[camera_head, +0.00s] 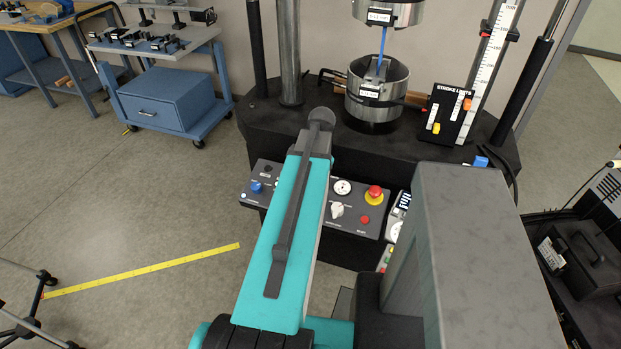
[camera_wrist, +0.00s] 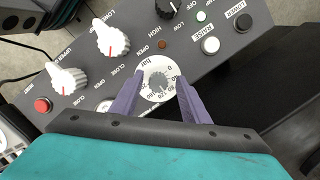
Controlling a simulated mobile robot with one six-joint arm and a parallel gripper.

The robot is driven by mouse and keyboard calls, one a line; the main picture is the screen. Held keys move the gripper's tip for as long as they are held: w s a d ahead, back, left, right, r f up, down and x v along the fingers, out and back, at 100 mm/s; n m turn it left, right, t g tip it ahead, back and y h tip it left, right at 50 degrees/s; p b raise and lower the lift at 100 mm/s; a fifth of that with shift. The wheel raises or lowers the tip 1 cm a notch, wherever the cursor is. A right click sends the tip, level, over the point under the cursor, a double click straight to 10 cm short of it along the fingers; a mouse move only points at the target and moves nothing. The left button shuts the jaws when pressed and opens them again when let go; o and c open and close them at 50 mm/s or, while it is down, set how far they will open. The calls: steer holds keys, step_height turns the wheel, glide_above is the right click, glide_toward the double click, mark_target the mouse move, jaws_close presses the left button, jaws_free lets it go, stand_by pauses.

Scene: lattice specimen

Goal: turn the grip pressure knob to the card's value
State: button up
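In the wrist view, a black knob (camera_wrist: 167,9) with LOW and HIGH marks beside it is cut by the top edge; it may be the grip pressure knob, but no name is readable. A white round gauge (camera_wrist: 160,84) marked bar lies below it. My gripper (camera_wrist: 160,76) is open and empty, its two purple fingers on either side of the gauge in the picture. Whether they touch the panel cannot be told. In the head view my arm hides the gripper and part of the control panel (camera_head: 312,197). I cannot make out a value card.
Two white knobs with red pointers (camera_wrist: 112,38) (camera_wrist: 68,79), a red button (camera_wrist: 42,105) and lit buttons (camera_wrist: 210,45) crowd the panel. A red emergency stop (camera_head: 375,193) stands at its right. The testing machine's black base (camera_head: 285,128) rises behind.

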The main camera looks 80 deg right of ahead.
steer(key=shift+r, duration=0.15)
steer(key=shift+s+r, duration=0.1)
steer(key=shift+r, duration=0.05)
step_height(320, 180, up, 13)
steer(key=s+a+b, duration=0.1)
steer(key=b, duration=0.1)
steer(key=shift+s+a, duration=0.25)
steer(key=shift+a, duration=0.15)
stand_by(0.4)
stand_by(0.4)
